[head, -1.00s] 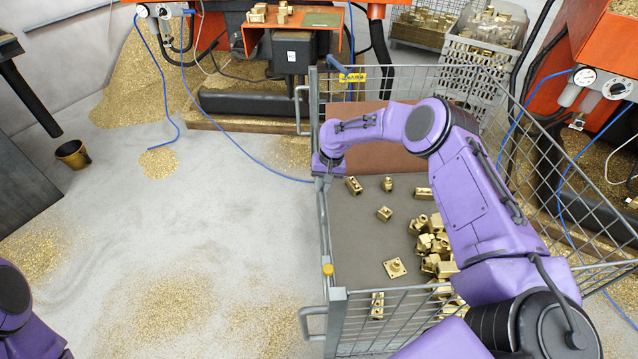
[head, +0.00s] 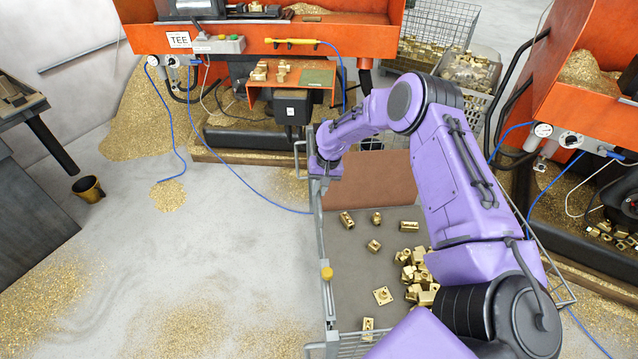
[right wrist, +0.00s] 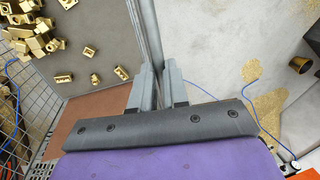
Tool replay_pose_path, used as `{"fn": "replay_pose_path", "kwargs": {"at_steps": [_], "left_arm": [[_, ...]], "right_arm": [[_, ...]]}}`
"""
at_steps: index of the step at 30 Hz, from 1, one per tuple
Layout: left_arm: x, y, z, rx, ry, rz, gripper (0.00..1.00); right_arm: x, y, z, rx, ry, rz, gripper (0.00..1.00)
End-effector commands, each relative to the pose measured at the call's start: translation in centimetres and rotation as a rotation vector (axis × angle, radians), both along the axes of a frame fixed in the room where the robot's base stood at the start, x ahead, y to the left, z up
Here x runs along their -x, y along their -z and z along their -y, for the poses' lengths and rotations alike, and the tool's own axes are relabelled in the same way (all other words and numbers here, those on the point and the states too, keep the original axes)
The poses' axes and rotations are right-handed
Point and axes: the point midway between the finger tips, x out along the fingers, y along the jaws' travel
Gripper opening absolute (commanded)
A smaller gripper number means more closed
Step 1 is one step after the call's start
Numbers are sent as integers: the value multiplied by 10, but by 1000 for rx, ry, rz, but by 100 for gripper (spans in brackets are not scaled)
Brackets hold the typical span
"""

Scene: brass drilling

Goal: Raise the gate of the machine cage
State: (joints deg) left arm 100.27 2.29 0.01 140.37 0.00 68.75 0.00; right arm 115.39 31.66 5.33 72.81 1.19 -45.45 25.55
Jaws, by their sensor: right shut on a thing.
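The machine cage (head: 326,300) stands right of centre in the head view, with a grey rail along its left side and brass fittings on its dark floor. My right gripper (head: 322,176) is at the far end of that left rail. In the right wrist view, its two grey fingers (right wrist: 158,80) are shut on a grey metal bar (right wrist: 147,35). The frames do not clearly show whether this bar is part of the gate. My right arm covers much of the cage's right side. My left gripper is out of view.
An orange machine (head: 240,38) with a hose and a small tray stands behind the cage. Another orange machine (head: 575,110) stands at the right. Brass swarf (head: 150,115) lies on the floor. The floor left of the cage is mostly clear.

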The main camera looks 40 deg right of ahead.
Motion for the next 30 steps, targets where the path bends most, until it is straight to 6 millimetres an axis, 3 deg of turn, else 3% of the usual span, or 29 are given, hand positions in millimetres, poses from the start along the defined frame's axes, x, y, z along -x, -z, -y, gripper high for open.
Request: {"fn": "replay_pose_path", "kwargs": {"at_steps": [3, 17, 18, 19, 30], "left_arm": [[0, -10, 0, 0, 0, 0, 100], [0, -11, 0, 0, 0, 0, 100], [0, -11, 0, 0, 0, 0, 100], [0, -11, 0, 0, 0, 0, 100], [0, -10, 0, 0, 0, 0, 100]], "right_arm": [[-1, -13, 0, 1, 0, 3, 0], [-2, -17, 0, 2, 0, 6, 0], [-2, -17, 0, 2, 0, 6, 28], [-2, -17, 0, 2, 0, 6, 37], [-1, -21, 1, 1, -1, 3, 40]]}}
